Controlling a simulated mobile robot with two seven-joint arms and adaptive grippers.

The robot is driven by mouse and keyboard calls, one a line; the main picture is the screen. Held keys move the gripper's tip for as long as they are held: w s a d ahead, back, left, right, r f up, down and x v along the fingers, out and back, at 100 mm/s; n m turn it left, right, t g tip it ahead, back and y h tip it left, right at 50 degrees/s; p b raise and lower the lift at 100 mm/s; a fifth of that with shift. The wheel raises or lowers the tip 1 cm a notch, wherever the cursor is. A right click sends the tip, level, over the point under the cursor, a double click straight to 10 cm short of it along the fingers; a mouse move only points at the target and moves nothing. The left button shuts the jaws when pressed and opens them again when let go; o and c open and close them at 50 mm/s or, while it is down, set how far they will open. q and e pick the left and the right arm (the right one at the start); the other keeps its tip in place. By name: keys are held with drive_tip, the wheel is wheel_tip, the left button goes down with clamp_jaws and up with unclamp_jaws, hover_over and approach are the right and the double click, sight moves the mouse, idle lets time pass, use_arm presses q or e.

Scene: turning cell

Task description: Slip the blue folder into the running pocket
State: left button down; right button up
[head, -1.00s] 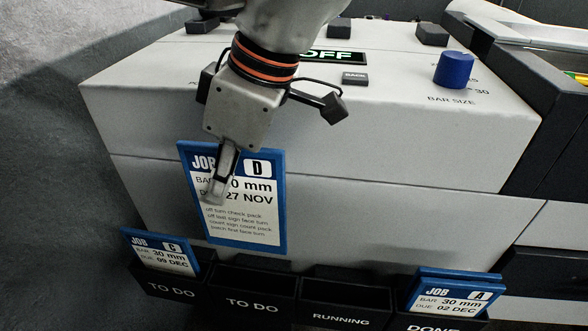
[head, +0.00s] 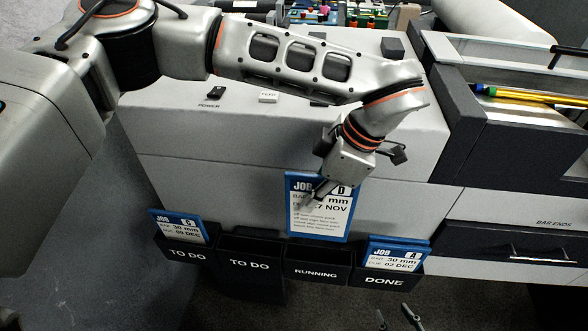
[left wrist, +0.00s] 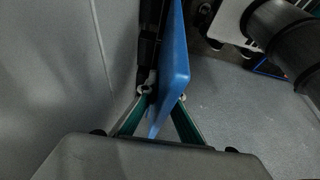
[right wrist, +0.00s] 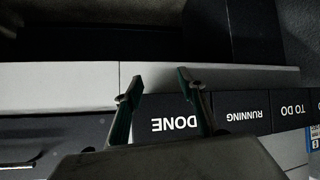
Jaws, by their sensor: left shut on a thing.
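The blue folder (head: 338,222), a job D card with a white sheet, hangs upright against the front of the grey machine. My left gripper (head: 314,194) is shut on it; the left wrist view shows the folder (left wrist: 174,75) edge-on between the fingertips (left wrist: 164,96). The folder's lower edge is at about the rim of the black RUNNING pocket (head: 317,264); I cannot tell whether it is inside. The RUNNING pocket also shows in the right wrist view (right wrist: 238,120). My right gripper (head: 392,309) is open and empty; the right wrist view shows its spread fingers (right wrist: 163,88) near the DONE pocket.
Two TO DO pockets (head: 188,255) (head: 250,272) stand to the left; the far left one holds folder C (head: 178,226). The DONE pocket (head: 383,282) on the right holds folder A (head: 397,253). A drawer unit (head: 510,235) stands right of the machine.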

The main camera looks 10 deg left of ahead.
sight(312, 234)
use_arm(q)
drive_tip(key=f, duration=0.1)
drive_tip(key=f+b, duration=0.1)
drive_tip(key=d+f, duration=0.1)
drive_tip(key=f, duration=0.1)
drive_tip(key=shift+s+b, duration=0.25)
drive_tip(key=shift+b, duration=0.15)
drive_tip(key=shift+f, duration=0.35)
wheel_tip(312, 234, down, 2)
drive_tip(key=shift+f+b, duration=0.15)
drive_tip(key=shift+b, duration=0.8)
drive_tip(key=shift+f+b, duration=1.3)
drive_tip(key=shift+f, duration=1.1)
use_arm(e)
drive_tip(key=f, duration=0.3)
drive_tip(key=a+f, duration=0.1)
drive_tip(key=f, duration=0.1)
drive_tip(key=shift+s+f, duration=0.25)
drive_tip(key=shift+f, duration=0.05)
drive_tip(key=shift+w+r+y, duration=0.1)
drive_tip(key=shift+r+y, duration=0.1)
drive_tip(key=shift+y, duration=0.1)
use_arm(q)
drive_tip(key=shift+f, duration=0.1)
